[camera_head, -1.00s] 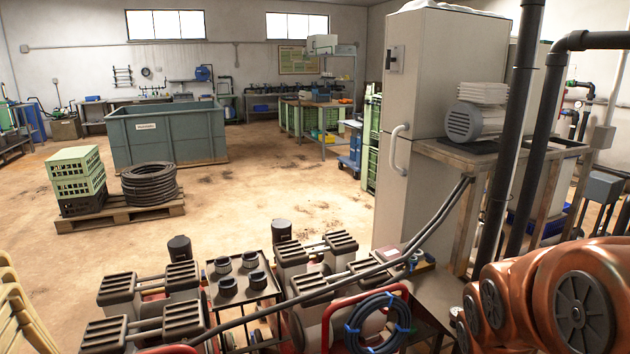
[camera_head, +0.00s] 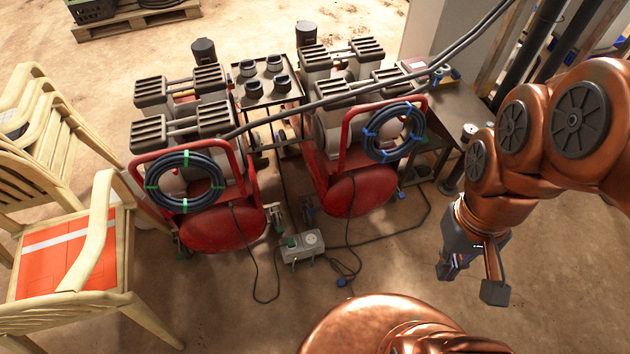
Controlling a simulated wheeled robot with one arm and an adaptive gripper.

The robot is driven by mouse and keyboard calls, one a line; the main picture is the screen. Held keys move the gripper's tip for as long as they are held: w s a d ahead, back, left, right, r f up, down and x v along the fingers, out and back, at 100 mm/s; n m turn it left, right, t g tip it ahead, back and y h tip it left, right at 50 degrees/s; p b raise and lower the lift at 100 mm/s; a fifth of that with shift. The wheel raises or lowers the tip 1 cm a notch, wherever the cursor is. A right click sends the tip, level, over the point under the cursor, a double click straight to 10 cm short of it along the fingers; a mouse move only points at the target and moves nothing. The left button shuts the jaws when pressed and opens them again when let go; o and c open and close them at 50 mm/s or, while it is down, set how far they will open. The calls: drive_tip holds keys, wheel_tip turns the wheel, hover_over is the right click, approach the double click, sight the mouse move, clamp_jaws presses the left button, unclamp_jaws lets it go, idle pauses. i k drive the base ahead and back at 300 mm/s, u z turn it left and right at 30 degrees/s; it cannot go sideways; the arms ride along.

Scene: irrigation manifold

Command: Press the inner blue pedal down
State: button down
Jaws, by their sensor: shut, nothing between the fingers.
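Two red compressors stand side by side, the left one with green-tied hose and the right one with blue-tied hose. A small blue part, seemingly the inner blue pedal (camera_head: 309,212), is low at the left side of the right compressor (camera_head: 362,190), facing the gap between the two. Another small blue part (camera_head: 400,194) is low at its right side. Both are too small to tell whether they are up or down. My gripper (camera_head: 474,272) is shut and empty, in the air to the right of the right compressor and apart from it.
A grey socket box (camera_head: 302,245) with loose black cables lies on the floor before the compressors. Wooden chairs (camera_head: 75,250) stand at the left. A dark hose (camera_head: 385,88) crosses above the machines. A metal table (camera_head: 450,115) is behind at right. Floor at front left centre is clear.

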sight(310, 211)
drive_tip(key=u, duration=0.55)
drive_tip(key=i, duration=0.5)
drive_tip(key=u, duration=1.05)
